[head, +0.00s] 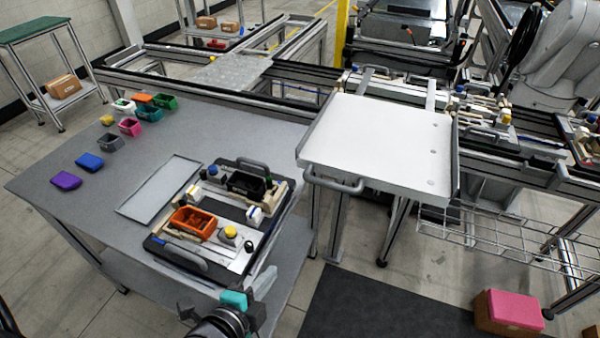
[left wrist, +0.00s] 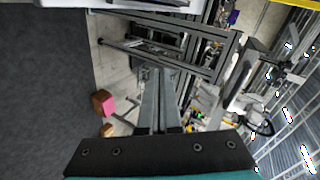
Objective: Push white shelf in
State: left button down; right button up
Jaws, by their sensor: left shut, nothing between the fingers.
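The white shelf (head: 375,135) is a flat tray with raised grey side walls, right of centre in the head view. It sticks out from the rail frame toward me, with a grey handle (head: 334,184) on its near edge. My left gripper (head: 262,283) is low in the head view, by the near edge of the grey table, apart from the shelf and to the left of its handle. Its fingers are together and empty in the left wrist view (left wrist: 158,80). A white edge at the top of that view appears to be the shelf. My right gripper is not in view.
A grey table (head: 75,150) at left carries a black fixture pallet (head: 175,252) with an orange bin (head: 193,222), and several small coloured bins. A wire rack (head: 500,240) is below right of the shelf. A pink-topped box (head: 508,312) and dark mat (head: 385,305) are on the floor.

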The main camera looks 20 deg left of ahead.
aim_at(306, 180)
pick_arm(q)
notch_tip(306, 180, up, 15)
jog(key=m+t+p, duration=0.2)
jog(key=m, duration=0.1)
jog(key=x, duration=0.9)
jog(key=r+x, duration=0.1)
jog(key=x, duration=0.4)
jog(key=shift+w+d+p, duration=0.3)
jog(key=shift+w+d, duration=0.05)
jog(key=shift+w, duration=0.05)
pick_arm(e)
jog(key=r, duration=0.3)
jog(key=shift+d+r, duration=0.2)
pick_arm(q)
jog(key=shift+w, duration=0.1)
